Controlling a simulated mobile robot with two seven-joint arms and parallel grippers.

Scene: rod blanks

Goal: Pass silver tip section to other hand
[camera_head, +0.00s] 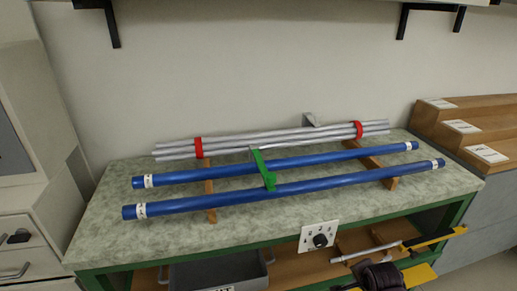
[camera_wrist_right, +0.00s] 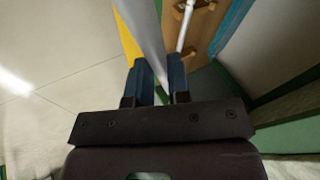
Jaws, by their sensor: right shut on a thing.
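In the wrist view my right gripper (camera_wrist_right: 163,80) is shut with a grey, silver-looking bar, the silver tip section (camera_wrist_right: 151,35), between its fingers. In the head view my right gripper (camera_head: 380,276) is a dark shape at the lower edge, in front of the bench's lower shelf. A thin silver rod (camera_head: 365,253) shows just above it; I cannot tell where the fingers meet it. My left gripper is not in view. A bundle of silver rods (camera_head: 238,145) with red clips lies at the back of the bench top.
Two blue rods (camera_head: 325,183) lie on wooden supports on the green bench top (camera_head: 105,235), with a green clip (camera_head: 262,168) across them. A grey bin (camera_head: 215,272) stands on the lower shelf. Wooden steps (camera_head: 490,125) with labels stand at right. The bench's front left is bare.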

